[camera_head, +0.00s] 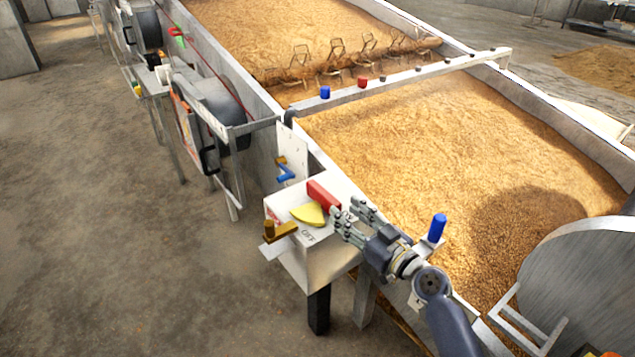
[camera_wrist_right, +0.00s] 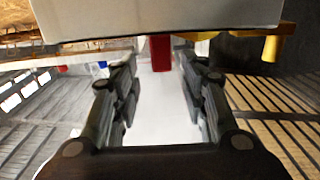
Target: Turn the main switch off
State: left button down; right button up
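The main switch has a red handle (camera_head: 323,196) and a yellow rounded piece (camera_head: 308,214). It sits on top of a pale metal box (camera_head: 318,262) at the side of the grain trough. An "OFF" label (camera_head: 308,238) is on the box top, in front of the yellow piece. My right gripper (camera_head: 347,207) is just right of the red handle, fingers pointing toward it. In the right wrist view, my right gripper (camera_wrist_right: 157,70) has its fingers apart, with the red handle (camera_wrist_right: 160,54) showing between and beyond their tips. Contact is not clear. My left gripper is not in view.
A brown-orange lever (camera_head: 280,231) sticks out at the box's left, and a blue lever (camera_head: 286,174) is behind it. A blue knob (camera_head: 437,228) stands on the rim right of my gripper. The grain trough (camera_head: 262,100) runs behind. Floor at left is open.

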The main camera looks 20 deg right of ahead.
aim_at(322, 190)
jog(key=shift+w+a+r, duration=0.15)
jog(key=shift+w, duration=0.2)
jog(key=x, duration=0.8)
jog(key=shift+a, duration=0.1)
jog(key=shift+w+a, duration=0.2)
jog(key=shift+w, duration=0.45)
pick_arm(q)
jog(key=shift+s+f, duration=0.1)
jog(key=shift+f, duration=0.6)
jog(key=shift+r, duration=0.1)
pick_arm(e)
grip_shut()
